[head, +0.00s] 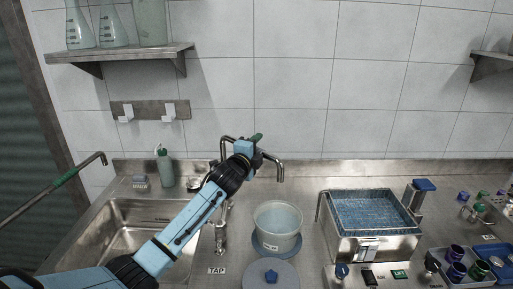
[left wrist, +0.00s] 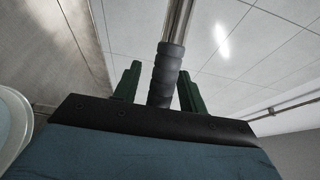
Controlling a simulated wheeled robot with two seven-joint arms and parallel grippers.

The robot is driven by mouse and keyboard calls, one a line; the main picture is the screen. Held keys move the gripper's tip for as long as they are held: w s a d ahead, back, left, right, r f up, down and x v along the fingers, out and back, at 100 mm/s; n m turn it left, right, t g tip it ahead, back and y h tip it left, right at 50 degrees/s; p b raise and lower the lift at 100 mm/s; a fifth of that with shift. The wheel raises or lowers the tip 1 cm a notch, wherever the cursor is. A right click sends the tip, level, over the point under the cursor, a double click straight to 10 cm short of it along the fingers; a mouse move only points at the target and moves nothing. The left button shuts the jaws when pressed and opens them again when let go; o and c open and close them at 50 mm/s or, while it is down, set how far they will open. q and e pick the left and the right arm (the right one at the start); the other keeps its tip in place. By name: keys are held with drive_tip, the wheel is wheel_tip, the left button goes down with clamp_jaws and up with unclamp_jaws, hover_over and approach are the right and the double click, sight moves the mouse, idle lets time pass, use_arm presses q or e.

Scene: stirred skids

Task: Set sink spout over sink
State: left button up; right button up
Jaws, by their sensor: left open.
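The metal sink spout (head: 280,172) rises behind my left arm, and its bent outlet end hangs to the right of the sink, above a pail in the picture. The steel sink (head: 112,207) is at the left, partly covered by my arm. My left gripper (head: 257,139) is at the spout, with its green fingers apart. In the left wrist view a black ribbed grip (left wrist: 164,77) on a metal tube stands between the two open fingers (left wrist: 158,85), with gaps beside it. The middle of the spout is hidden by my gripper. My right gripper is not in view.
A translucent pail (head: 277,226) stands on the counter right of the sink, with a round lid (head: 271,275) in front. A steel bath with a wire rack (head: 370,210) is further right. A soap bottle (head: 165,168) stands behind the sink.

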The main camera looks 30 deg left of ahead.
use_arm(q)
clamp_jaws()
idle(0.3)
